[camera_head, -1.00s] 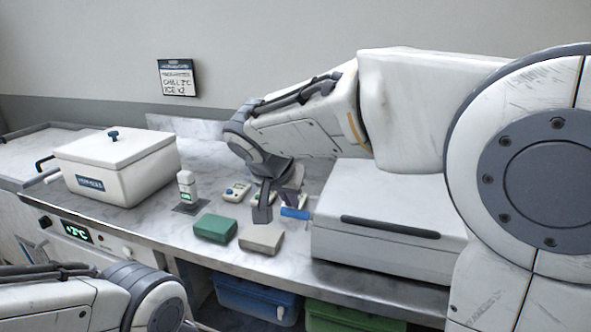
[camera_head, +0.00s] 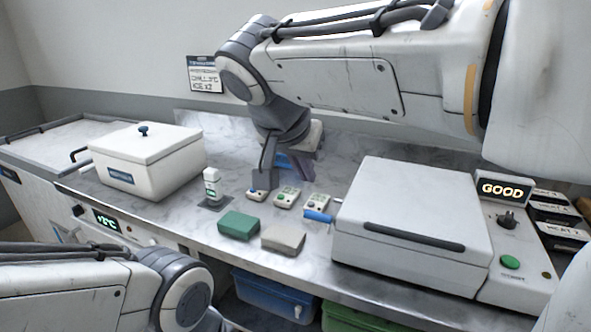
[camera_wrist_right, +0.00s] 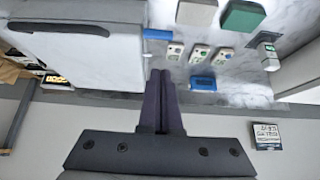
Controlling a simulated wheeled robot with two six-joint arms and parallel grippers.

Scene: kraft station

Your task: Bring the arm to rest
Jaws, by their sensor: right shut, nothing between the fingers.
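My right gripper (camera_head: 304,170) hangs from the raised right arm above the back of the counter, clear of the small devices. In the right wrist view its two dark fingers (camera_wrist_right: 160,98) lie together with nothing between them. My left forearm (camera_head: 75,285) and wrist joint (camera_head: 182,290) show at the lower left. The left gripper itself is out of the picture.
A white lidded cooler (camera_head: 145,170), a small bottle (camera_head: 211,187), a green block (camera_head: 238,226) and a beige block (camera_head: 283,239) stand on the counter. Several small devices (camera_head: 287,198) lie behind them. A white machine (camera_head: 410,210) fills the right, its display (camera_head: 503,190) reading GOOD.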

